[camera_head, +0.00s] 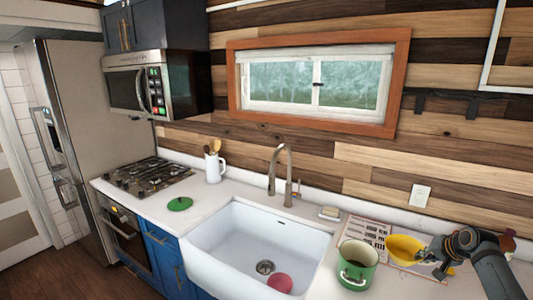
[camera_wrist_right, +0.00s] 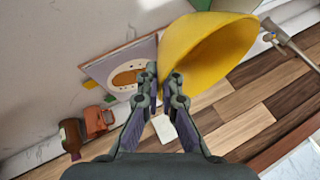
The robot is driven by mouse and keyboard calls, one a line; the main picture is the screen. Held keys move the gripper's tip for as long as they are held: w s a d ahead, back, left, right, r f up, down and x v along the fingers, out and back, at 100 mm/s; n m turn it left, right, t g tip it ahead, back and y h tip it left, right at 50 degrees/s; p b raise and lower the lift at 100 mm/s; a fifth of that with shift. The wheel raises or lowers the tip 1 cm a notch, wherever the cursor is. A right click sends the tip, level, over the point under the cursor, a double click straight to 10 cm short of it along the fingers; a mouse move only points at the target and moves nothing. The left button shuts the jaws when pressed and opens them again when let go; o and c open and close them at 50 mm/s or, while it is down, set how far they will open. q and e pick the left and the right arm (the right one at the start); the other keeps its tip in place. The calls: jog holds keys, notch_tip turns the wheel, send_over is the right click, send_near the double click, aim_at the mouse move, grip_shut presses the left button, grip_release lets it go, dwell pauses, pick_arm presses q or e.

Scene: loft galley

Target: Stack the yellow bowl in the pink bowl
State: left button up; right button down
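The yellow bowl (camera_head: 403,247) is at the right of the counter in the head view, over a printed sheet. My right gripper (camera_head: 430,257) is at its right edge. In the right wrist view the yellow bowl (camera_wrist_right: 205,50) is tilted, and its rim runs between the nearly closed fingertips of my right gripper (camera_wrist_right: 162,82). The gripper looks shut on that rim. The pink bowl (camera_head: 280,283) lies in the white sink, partly hidden by the sink's front wall. My left gripper is in neither view.
A green pot (camera_head: 357,263) stands between the sink (camera_head: 235,225) and the yellow bowl. A tall faucet (camera_head: 283,175) rises behind the sink. A soap dish (camera_head: 329,213), white utensil jug (camera_head: 214,166) and green lid (camera_head: 180,204) are on the counter. A bottle (camera_head: 507,241) stands behind my right arm.

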aim_at(406, 262)
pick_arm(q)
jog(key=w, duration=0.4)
pick_arm(e)
jog(key=a, duration=0.2)
jog(key=a+f+n, duration=0.1)
jog(key=a, duration=0.1)
jog(key=s+a+f+n+y, duration=0.1)
jog(key=a, duration=0.1)
jog(key=shift+a, duration=0.25)
jog(key=s+a+f+n+g+y, duration=0.15)
jog(key=s+a+n, duration=0.4)
jog(key=a, duration=0.85)
jog(key=s+a+f+n+g+y, duration=0.1)
jog(key=s+a+n+g+y, duration=0.15)
jog(key=s+a, duration=0.8)
pick_arm(q)
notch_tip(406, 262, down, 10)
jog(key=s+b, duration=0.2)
jog(key=b, duration=0.8)
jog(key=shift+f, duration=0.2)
pick_arm(e)
jog(key=d+f+x, duration=0.1)
jog(key=d+x, duration=0.1)
jog(key=x, duration=0.8)
jog(key=shift+s+a+f+t, duration=0.2)
jog(key=shift+s+f+t, duration=0.05)
jog(key=shift+f+t, duration=0.15)
